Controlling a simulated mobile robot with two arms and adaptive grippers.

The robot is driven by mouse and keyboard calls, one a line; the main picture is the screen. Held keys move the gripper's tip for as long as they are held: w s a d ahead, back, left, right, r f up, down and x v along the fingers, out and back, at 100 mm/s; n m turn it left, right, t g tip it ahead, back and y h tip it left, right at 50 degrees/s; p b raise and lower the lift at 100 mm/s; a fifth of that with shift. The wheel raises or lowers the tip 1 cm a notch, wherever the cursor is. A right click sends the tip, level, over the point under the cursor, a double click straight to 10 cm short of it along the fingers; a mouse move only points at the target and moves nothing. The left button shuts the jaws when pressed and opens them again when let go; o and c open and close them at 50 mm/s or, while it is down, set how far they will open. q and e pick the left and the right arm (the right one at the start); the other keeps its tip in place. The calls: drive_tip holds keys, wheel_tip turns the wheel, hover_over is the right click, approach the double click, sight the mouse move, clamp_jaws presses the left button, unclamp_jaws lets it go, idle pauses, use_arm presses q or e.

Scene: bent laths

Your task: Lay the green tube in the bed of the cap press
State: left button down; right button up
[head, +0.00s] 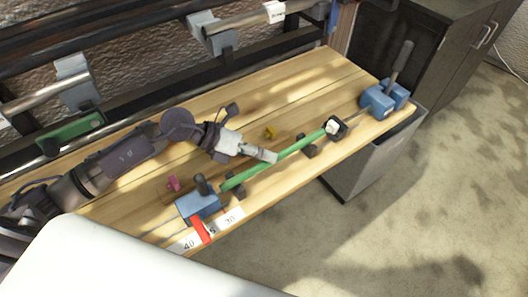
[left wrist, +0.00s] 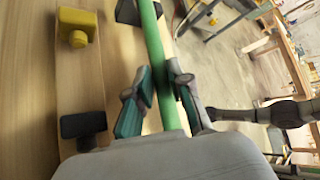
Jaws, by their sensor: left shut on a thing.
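The green tube (head: 290,151) runs slantwise along the front of the wooden bench, between a blue block (head: 195,207) at its lower left end and a dark holder (head: 341,125) with a white piece (head: 332,127) at its upper right end. My left gripper (head: 265,155) is shut on the tube near its middle. In the left wrist view the tube (left wrist: 153,40) passes between my fingers (left wrist: 163,95). Dark supports (head: 309,151) show beside and under the tube; I cannot tell whether it rests on them. My right gripper is not in view.
A blue clamp with a lever (head: 378,101) stands at the bench's far right. A red strip (head: 201,230) and number labels (head: 229,219) lie at the front edge. A yellow piece (head: 271,132) and a pink piece (head: 173,183) sit behind the tube. Metal rails (head: 250,22) run along the back.

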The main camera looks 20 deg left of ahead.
use_arm(q)
drive_tip(key=shift+f, duration=0.25)
drive_tip(key=c, duration=1.3)
unclamp_jaws()
drive_tip(key=shift+c, duration=0.2)
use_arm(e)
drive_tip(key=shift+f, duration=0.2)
use_arm(q)
drive_tip(key=shift+r, duration=0.1)
drive_tip(key=shift+r, duration=0.35)
drive_tip(key=v, duration=0.2)
drive_tip(key=b+v, duration=0.1)
drive_tip(key=v, duration=0.1)
drive_tip(key=b+v, duration=0.1)
drive_tip(key=v, duration=0.1)
drive_tip(key=shift+s+a+f, duration=0.1)
drive_tip(key=shift+a+f, duration=0.1)
drive_tip(key=shift+a, duration=0.15)
drive_tip(key=shift+s+a+r, duration=0.1)
drive_tip(key=shift+a+r, duration=0.2)
drive_tip(key=shift+r, duration=0.1)
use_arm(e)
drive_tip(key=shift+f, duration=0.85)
